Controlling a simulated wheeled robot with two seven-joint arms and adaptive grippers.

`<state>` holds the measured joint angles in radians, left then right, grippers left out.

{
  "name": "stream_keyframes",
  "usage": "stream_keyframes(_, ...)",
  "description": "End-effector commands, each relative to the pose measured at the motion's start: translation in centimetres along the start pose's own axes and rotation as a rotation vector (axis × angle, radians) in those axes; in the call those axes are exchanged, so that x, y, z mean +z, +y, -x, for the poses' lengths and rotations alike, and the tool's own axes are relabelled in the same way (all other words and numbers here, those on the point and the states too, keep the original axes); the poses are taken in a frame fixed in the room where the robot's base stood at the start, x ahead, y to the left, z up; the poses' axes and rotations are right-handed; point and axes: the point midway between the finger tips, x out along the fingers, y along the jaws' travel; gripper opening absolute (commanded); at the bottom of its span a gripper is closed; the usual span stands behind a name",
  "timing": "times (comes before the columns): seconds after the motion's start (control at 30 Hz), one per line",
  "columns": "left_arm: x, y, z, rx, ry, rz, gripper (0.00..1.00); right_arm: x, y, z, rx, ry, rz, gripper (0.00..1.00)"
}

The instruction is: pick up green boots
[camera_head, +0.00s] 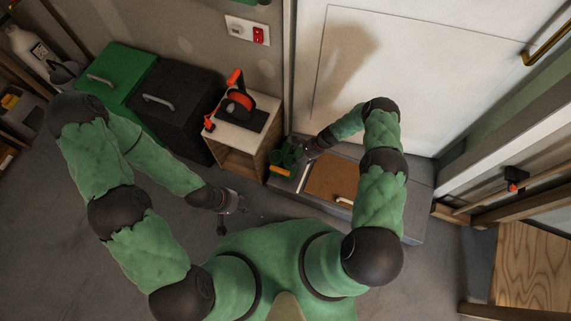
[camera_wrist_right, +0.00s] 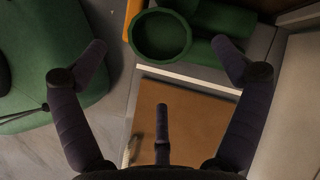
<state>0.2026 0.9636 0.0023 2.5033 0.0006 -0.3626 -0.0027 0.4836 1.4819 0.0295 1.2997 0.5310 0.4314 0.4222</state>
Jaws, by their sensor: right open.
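The green boots (camera_head: 287,158) rest at the left end of a low grey bench (camera_head: 411,208), beside a brown board. In the right wrist view, the round opening of one boot (camera_wrist_right: 160,36) faces the camera, with more green boot surface (camera_wrist_right: 208,48) to its right. My right gripper (camera_head: 306,153) is just right of the boots in the head view. Its fingers (camera_wrist_right: 163,68) are spread and empty, with the boots ahead of them. Contact cannot be seen. My left gripper (camera_head: 230,212) hangs empty above the floor, its small fingers apart.
Black (camera_head: 176,103) and green (camera_head: 113,74) boxes are further left. A white door (camera_head: 415,60) stands behind the bench. The floor at left is clear.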

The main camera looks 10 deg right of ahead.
Motion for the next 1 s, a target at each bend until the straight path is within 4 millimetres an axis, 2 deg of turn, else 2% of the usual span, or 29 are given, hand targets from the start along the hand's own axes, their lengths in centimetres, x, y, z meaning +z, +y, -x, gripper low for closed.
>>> stream_keyframes(0.1, 0.0, -0.5, -1.4, 0.0, 0.0, 0.0, 0.4, -0.1, -0.2, -2.1, 0.002, -0.001, 0.002, 0.97)
stream_keyframes(0.3, -0.1, -0.8, -2.4, 0.0, -0.001, 0.0, 0.4, -0.1, -0.5, -4.2, 0.001, -0.001, -0.001, 0.97)
stream_keyframes(0.6, -0.1, -0.8, -2.4, 0.0, 0.0, 0.0, 0.4, 0.0, -0.5, -4.5, 0.001, -0.001, -0.001, 0.97)
stream_keyframes(0.63, -0.1, -0.8, -2.4, 0.0, 0.0, 0.0, 0.4, 0.0, -0.5, -4.5, 0.001, -0.001, -0.001, 0.94)
stream_keyframes(0.67, -0.1, -0.8, -2.4, 0.0, 0.0, 0.0, 0.4, 0.0, -0.5, -4.5, 0.001, -0.001, 0.0, 0.85)
stream_keyframes(0.9, -0.1, -0.8, -2.4, 0.0, 0.0, 0.0, 0.4, -0.1, -0.5, -4.5, -0.001, 0.002, 0.0, 0.17)
stream_keyframes(0.93, -0.1, -0.8, -2.4, 0.0, 0.0, 0.0, 0.4, -0.1, -0.5, -4.5, -0.001, 0.003, 0.0, 0.13)
stream_keyframes(1.0, -0.1, -0.8, -2.4, 0.0, 0.0, 0.0, 0.4, -0.2, -0.7, -4.5, -0.003, 0.005, 0.001, 0.13)
